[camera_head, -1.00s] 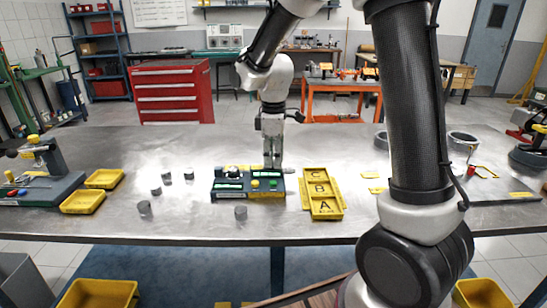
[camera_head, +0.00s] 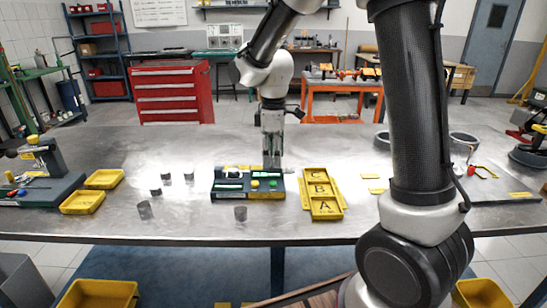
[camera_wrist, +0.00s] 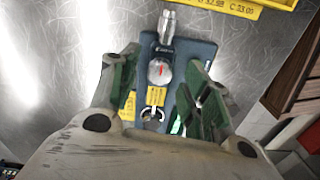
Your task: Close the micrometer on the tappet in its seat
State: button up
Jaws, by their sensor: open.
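The micrometer stand (camera_head: 232,194) is a dark blue block near the middle of the bench, with yellow and green parts on top. In the wrist view, the micrometer (camera_wrist: 159,72) shows a round dial with a red needle and a silver thimble (camera_wrist: 167,25) at the far end. A ring-shaped opening (camera_wrist: 152,117) at the near end looks like the seat; whether a tappet sits in it is unclear. My gripper (camera_wrist: 168,60) is open, its green-padded fingers apart on either side of the stand and dial. In the head view, my gripper (camera_head: 272,160) points down over the stand's right part.
Several dark cylinders, one at the front (camera_head: 240,213), stand left of and before the stand. A yellow tray (camera_head: 343,211) lettered A, B, C lies close on the right. Yellow bins (camera_head: 83,202) and another fixture (camera_head: 45,185) are at the left. Bare metal bench lies between.

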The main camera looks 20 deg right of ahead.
notch_tip(320, 180, up, 11)
dwell(0.3)
dwell(0.4)
jog(key=s+d+m+t, duration=0.1)
jog(key=s+d+m, duration=0.3)
jog(key=s, duration=0.4)
jog(key=s+d+r+m+t, duration=0.1)
jog(key=s+d+m, duration=0.3)
jog(key=s, duration=0.4)
jog(key=s+d+m+t, duration=0.2)
jog(key=s+d+m, duration=0.2)
jog(key=s, duration=0.4)
jog(key=shift+d+r+m, duration=0.2)
jog(key=shift+d+m, duration=0.2)
jog(key=shift+d, duration=0.1)
jog(key=shift+a, duration=0.1)
dwell(1.6)
